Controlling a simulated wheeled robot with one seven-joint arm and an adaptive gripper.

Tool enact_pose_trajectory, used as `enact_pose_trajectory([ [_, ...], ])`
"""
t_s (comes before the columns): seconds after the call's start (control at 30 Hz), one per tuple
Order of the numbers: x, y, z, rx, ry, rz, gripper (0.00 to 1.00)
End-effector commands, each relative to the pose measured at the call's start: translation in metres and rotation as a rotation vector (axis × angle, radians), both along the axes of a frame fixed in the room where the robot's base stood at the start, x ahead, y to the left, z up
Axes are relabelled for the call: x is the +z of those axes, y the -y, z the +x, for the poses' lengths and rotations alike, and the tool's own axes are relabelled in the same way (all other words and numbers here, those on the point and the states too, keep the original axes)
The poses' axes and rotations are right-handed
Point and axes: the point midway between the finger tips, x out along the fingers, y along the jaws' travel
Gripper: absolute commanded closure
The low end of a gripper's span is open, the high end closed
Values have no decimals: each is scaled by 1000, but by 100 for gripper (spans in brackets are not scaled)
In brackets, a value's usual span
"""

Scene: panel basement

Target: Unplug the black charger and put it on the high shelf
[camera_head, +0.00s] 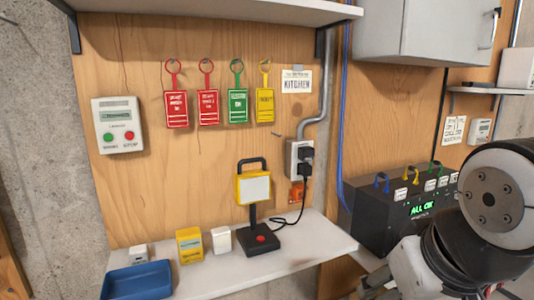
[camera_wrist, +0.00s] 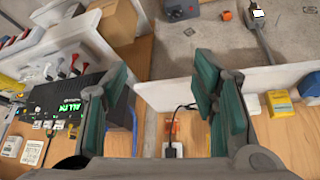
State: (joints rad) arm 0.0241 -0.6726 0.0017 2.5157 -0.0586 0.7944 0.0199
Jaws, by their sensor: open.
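The black charger (camera_head: 306,154) is plugged into the upper part of a grey wall outlet box (camera_head: 293,151). A second black plug (camera_head: 305,171) sits just below it, with a black cable running down to the work lamp. The high shelf (camera_head: 210,10) is the grey board along the top of the wooden panel; its upper side is hidden. My gripper (camera_wrist: 160,78) is open and empty, its teal-padded fingers wide apart in the wrist view. My arm is at the lower right of the head view, apart from the charger. I cannot clearly pick out the charger in the wrist view.
A yellow work lamp (camera_head: 254,190), yellow box (camera_head: 189,245) and blue tray (camera_head: 137,280) stand on the lower shelf (camera_head: 318,245). A black switch box (camera_head: 388,222) with a green display is right of the outlet. Several coloured tags hang left; a grey conduit (camera_head: 325,90) and blue cable run nearby.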

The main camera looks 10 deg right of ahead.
Motion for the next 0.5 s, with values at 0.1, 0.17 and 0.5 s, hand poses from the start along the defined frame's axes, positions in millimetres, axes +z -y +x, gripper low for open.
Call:
enact_pose_trajectory([
  [0.1,16,17,55,-18,121,-48,47],
  [0.17,24,25,87,-18,197,-71,47],
  [0.5,60,37,240,111,637,-76,47],
])
